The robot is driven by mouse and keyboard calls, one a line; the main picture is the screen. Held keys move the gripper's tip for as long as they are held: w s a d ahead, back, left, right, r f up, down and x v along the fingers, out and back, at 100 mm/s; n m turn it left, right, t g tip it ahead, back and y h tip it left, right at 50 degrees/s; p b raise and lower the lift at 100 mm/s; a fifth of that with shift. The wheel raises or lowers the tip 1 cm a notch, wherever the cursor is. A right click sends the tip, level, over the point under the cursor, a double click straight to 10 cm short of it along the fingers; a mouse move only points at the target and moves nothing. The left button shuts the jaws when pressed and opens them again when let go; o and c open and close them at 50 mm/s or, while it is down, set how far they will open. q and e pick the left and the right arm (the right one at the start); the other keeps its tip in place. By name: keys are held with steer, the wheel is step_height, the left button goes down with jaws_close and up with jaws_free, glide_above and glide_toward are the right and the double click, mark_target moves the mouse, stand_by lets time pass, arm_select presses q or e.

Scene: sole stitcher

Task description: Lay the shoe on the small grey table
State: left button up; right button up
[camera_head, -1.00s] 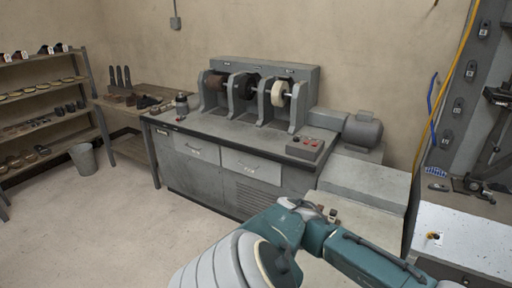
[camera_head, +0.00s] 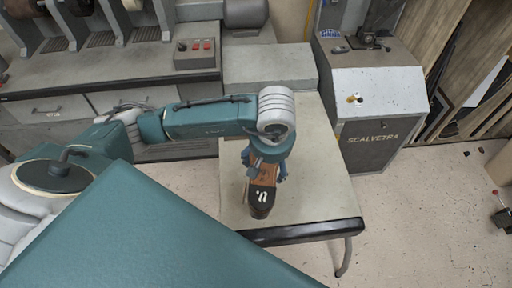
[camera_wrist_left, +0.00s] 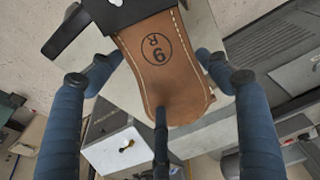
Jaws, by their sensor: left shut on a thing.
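The small grey table (camera_head: 318,185), with a dark front edge, stands in the middle of the head view. My left gripper (camera_head: 264,172) is over it, pointing down and shut on the shoe (camera_head: 262,196). The shoe shows a brown part and a black end with a white mark. In the left wrist view the shoe (camera_wrist_left: 160,70) shows a tan stitched sole stamped 9 R, with the blue fingers of the left gripper (camera_wrist_left: 157,100) around it. I cannot tell whether the shoe touches the tabletop. My right gripper is not in view.
A grey machine cabinet (camera_head: 375,118) marked SCALVETRA stands right of the table. A grinding bench (camera_head: 110,60) with a red-button control box (camera_head: 197,52) is behind on the left. Bare tabletop lies right of the shoe, and open floor lies farther right.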

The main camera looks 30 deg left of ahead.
arm_select(q)
steer(key=w+a+f+n, duration=0.1)
steer(key=n, duration=0.3)
steer(key=w+a+f+n+g+b, duration=0.1)
steer(key=w+f+n, duration=0.1)
steer(key=n, duration=0.2)
steer(key=w+f+n+g, duration=0.1)
steer(key=f+n, duration=0.1)
steer(key=n, duration=0.2)
steer(key=shift+w+a+b, duration=0.2)
steer(key=shift+a+b, duration=0.1)
steer(key=shift+a, duration=0.1)
steer(key=shift+c, duration=0.3)
steer(key=w+a+f+n+b, duration=0.1)
steer(key=f+n+b, duration=0.2)
steer(key=f+n, duration=0.3)
steer(key=w+a+f+n+h+b, duration=0.1)
steer(key=a+f+n+b, duration=0.1)
steer(key=f+n, duration=0.4)
steer(key=shift+w+f+n+g+b, duration=0.25)
steer(key=shift+w+n+g+b, duration=0.25)
steer(key=shift+n, duration=2.1)
steer(key=shift+s+a, duration=0.1)
steer(key=shift+f+b, duration=0.95)
steer(key=shift+f, duration=0.1)
steer(key=o, duration=2)
